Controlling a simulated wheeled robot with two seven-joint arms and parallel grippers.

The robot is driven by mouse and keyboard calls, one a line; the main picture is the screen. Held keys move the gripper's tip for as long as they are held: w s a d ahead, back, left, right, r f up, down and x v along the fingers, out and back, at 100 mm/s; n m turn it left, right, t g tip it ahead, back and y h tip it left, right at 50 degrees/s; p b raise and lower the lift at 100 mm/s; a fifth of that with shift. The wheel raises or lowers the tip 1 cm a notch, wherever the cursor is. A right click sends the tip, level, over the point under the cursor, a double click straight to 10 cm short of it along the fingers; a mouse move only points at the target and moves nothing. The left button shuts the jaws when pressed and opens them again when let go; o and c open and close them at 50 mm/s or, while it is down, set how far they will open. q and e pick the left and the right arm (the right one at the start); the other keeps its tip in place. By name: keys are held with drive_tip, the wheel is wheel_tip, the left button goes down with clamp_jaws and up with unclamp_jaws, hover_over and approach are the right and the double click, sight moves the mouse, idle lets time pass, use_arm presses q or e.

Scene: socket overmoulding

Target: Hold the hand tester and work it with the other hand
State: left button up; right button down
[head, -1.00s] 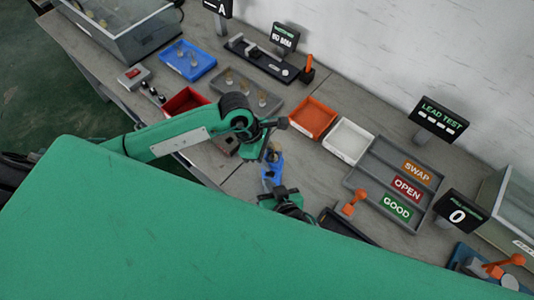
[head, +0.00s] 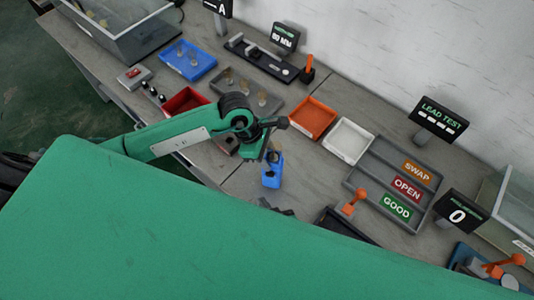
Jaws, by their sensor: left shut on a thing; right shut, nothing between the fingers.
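The blue hand tester (head: 272,176) is in the middle of the head view, above the bench. My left gripper (head: 274,153) is shut on its upper end, and the tester hangs below the fingers. My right gripper (head: 277,208) is below the tester and apart from it. Only a small dark part of it shows past the green panel in front; it is shut and empty. The lead test display (head: 441,117) stands at the right, its readout showing only dashes.
An orange tray (head: 312,118), a white tray (head: 348,140) and a grey sorting tray (head: 364,187) marked SWAP, OPEN and GOOD lie right of the tester. A red tray (head: 185,101) and a blue tray (head: 188,60) lie left. A large green surface hides the front.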

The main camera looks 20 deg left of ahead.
use_arm(q)
drive_tip(key=o, duration=1.1)
drive_tip(key=shift+c, duration=0.2)
